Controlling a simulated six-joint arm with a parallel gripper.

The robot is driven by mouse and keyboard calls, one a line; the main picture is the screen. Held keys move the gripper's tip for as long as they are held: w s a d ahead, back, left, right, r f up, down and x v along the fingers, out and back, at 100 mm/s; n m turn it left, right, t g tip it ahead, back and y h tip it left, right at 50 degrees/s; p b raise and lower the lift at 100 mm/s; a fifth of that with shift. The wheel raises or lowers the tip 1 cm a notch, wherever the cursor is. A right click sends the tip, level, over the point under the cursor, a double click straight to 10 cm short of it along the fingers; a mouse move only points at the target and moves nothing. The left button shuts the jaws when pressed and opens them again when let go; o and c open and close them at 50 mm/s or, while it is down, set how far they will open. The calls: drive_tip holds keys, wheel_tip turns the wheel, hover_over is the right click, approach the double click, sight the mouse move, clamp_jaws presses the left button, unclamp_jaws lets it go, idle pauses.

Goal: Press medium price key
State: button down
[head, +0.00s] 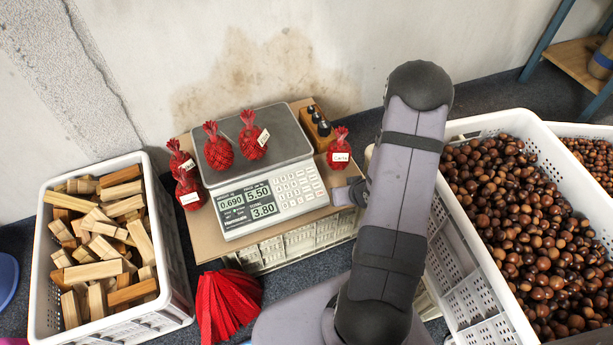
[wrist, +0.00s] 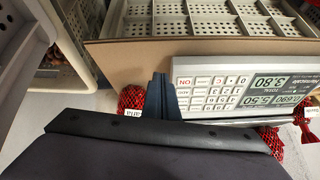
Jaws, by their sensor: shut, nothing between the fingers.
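The scale (head: 255,213) stands on a cardboard-topped crate, its display reading 0.690, 5.50 and 3.80. Its keypad (head: 301,188) is on the right of the front panel; it also shows upside down in the wrist view (wrist: 214,93). I cannot make out which key is the medium price key. My gripper (head: 342,195) is shut and empty, just right of the scale's keypad end. In the wrist view its fingertips (wrist: 160,78) are beside the keypad. I cannot tell whether they touch the scale.
Two red net bags (head: 218,150) sit on the scale pan (head: 286,135). Others stand beside the scale, one on the right (head: 339,150). A wood crate (head: 170,260) is left, a chestnut crate (head: 455,260) right. Empty red nets (head: 228,302) hang in front.

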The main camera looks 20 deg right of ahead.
drive_tip(key=w+a+r+n+t+y+p, duration=0.1)
drive_tip(key=a+r+t+y+p, duration=0.2)
drive_tip(key=r, duration=0.7)
drive_tip(key=a+y+p, duration=0.2)
drive_tip(key=a+p, duration=0.1)
drive_tip(key=a, duration=0.1)
drive_tip(key=shift+w+a+t+y, duration=0.15)
drive_tip(key=shift+w+t+y, duration=0.2)
drive_tip(key=shift+t+y, duration=0.05)
drive_tip(key=b, duration=0.7)
hover_over(306, 189)
drive_tip(key=s, duration=0.3)
drive_tip(key=f, duration=0.4)
drive_tip(key=d+f, duration=0.1)
drive_tip(key=f, duration=0.1)
drive_tip(key=shift+s+f, duration=0.15)
drive_tip(key=shift+f, duration=0.15)
drive_tip(key=shift+w+f+b, duration=0.2)
drive_tip(key=shift+f+b, duration=0.05)
drive_tip(key=shift+f, duration=0.2)
drive_tip(key=shift+w+f+b, duration=0.2)
drive_tip(key=shift+f+b, duration=0.05)
drive_tip(key=shift+f, duration=0.2)
